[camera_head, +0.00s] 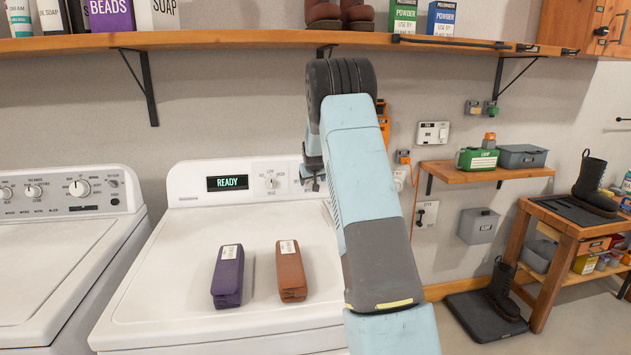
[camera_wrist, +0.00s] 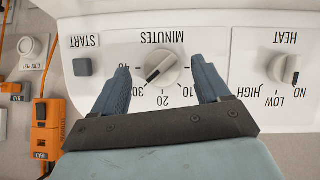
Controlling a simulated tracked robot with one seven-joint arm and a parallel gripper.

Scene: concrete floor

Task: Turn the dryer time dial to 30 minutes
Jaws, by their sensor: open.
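The dryer (camera_head: 190,318) is white, with a lit READY display (camera_head: 227,183) on its back panel. In the wrist view, which is upside down, the minutes dial (camera_wrist: 161,68) is a round pale knob with a dark mark. One end of the mark points to the lower left, roughly toward the 30 label (camera_wrist: 138,90). My gripper (camera_wrist: 160,66) is open, with one blue finger on each side of the dial and visible gaps between fingers and knob. In the head view my arm hides the minutes dial, and the gripper (camera_head: 313,178) is close to the panel.
The heat knob (camera_wrist: 284,68) and the square start button (camera_wrist: 82,67) flank the dial. A purple pack (camera_head: 227,277) and a brown pack (camera_head: 290,271) lie on the dryer top. A washer (camera_head: 65,240) stands left. A wooden shelf (camera_head: 220,40) runs above.

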